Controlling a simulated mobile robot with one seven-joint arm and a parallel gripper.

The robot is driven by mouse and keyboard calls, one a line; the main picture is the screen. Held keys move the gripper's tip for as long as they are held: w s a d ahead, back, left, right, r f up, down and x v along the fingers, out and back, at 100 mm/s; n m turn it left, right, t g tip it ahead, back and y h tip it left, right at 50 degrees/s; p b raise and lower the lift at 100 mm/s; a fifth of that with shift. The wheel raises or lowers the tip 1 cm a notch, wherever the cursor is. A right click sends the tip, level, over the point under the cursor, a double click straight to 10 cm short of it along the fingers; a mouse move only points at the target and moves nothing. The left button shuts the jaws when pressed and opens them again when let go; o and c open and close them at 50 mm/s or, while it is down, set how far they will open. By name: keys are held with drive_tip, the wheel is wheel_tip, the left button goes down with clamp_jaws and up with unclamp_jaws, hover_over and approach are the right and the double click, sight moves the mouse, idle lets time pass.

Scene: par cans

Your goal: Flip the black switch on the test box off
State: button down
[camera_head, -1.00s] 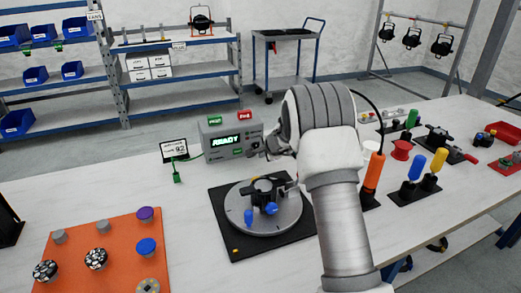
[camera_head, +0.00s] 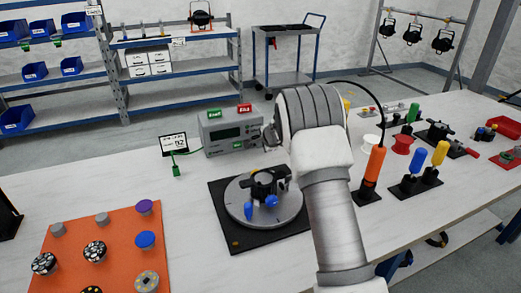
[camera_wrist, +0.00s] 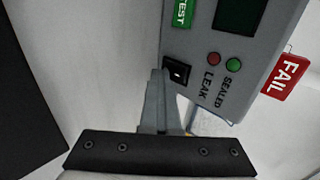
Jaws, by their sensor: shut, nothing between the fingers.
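The grey test box (camera_head: 213,148) stands on the bench left of my arm in the head view. Its display (camera_head: 226,134) is dark and shows no text. In the wrist view the black switch (camera_wrist: 178,71) sits on the box's front panel, beside a red lamp (camera_wrist: 213,58) and a green lamp (camera_wrist: 233,65) labelled LEAK and SEALED. My gripper (camera_wrist: 158,76) is shut and empty, its tips right at the switch's edge; I cannot tell whether they touch it. In the head view my arm hides the switch and most of the gripper.
A black plate with a round turntable (camera_head: 236,213) lies in front of the box. An orange mat (camera_head: 70,225) with pucks is at left. An orange screwdriver-like tool (camera_head: 374,168) stands right of my arm. A small sign (camera_head: 174,144) stands left of the box.

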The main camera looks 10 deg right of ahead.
drive_tip(key=shift+w+f+t+b, duration=0.15)
drive_tip(key=shift+f+t+b, duration=0.25)
drive_tip(key=shift+b, duration=2.55)
drive_tip(key=shift+a+r, duration=0.1)
drive_tip(key=shift+r, duration=0.15)
